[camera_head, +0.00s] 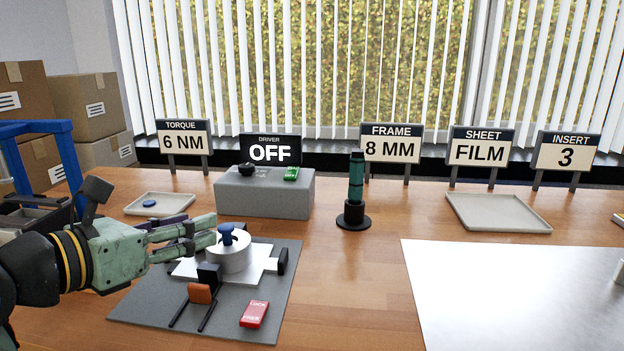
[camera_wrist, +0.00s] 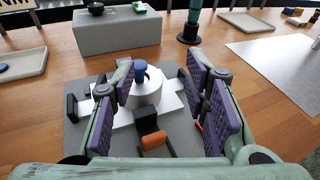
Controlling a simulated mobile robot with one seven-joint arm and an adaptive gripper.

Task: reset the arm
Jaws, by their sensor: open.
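My arm reaches in from the left in the head view, with my gripper (camera_head: 200,232) level above the grey press mat (camera_head: 135,305). My gripper also shows in the wrist view (camera_wrist: 165,95), where its purple-padded fingers are spread apart with nothing held between them. Beyond the fingertips, a white round block (camera_head: 232,257) with a blue knob (camera_head: 227,234) stands on a white plate (camera_head: 268,258). In the head view the fingertips overlap the block's left edge; I cannot tell whether they touch it.
An orange-and-black clamp (camera_head: 200,293) and a red block (camera_head: 254,314) are on the mat. Behind are a grey driver box (camera_head: 265,195) reading OFF, a green-black screwdriver (camera_head: 356,185) on a stand, and two trays (camera_head: 145,208) (camera_head: 495,212). A pale sheet (camera_head: 510,290) lies right.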

